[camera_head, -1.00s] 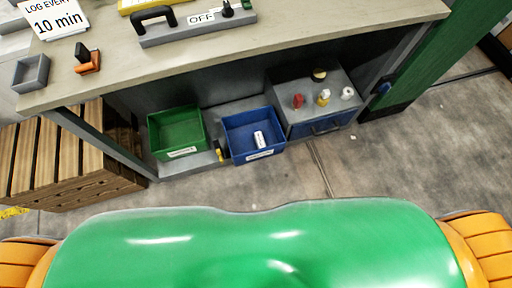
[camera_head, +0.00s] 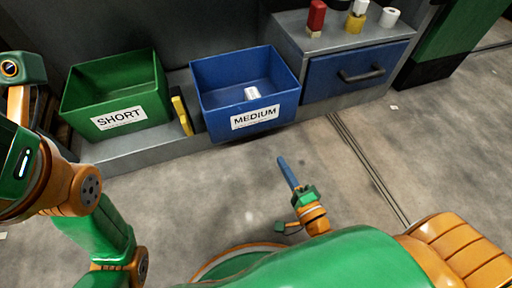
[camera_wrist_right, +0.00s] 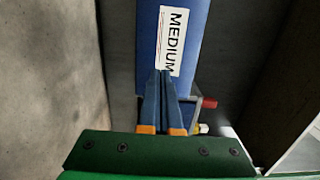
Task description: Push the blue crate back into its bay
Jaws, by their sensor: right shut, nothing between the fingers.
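The blue crate (camera_head: 218,122) is labelled MEDIUM and sits on the low shelf, right of the green crate. Its front sticks out past the shelf's front edge, farther than the green crate's. A small white cylinder (camera_head: 252,93) lies in it. My right gripper (camera_head: 282,160) is shut and empty, in front of the blue crate and pointing towards it. In the right wrist view its fingers (camera_wrist_right: 167,74) overlap the lower end of the label on the crate's front (camera_wrist_right: 186,85); I cannot tell the exact gap. My left arm is at the left, its fingers not visible.
The green crate (camera_head: 124,135) labelled SHORT stands to the left. A yellow and black piece (camera_head: 182,115) stands between the crates. A grey cabinet with a blue drawer (camera_head: 335,80) is at the right, with small items on top. The floor in front is clear.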

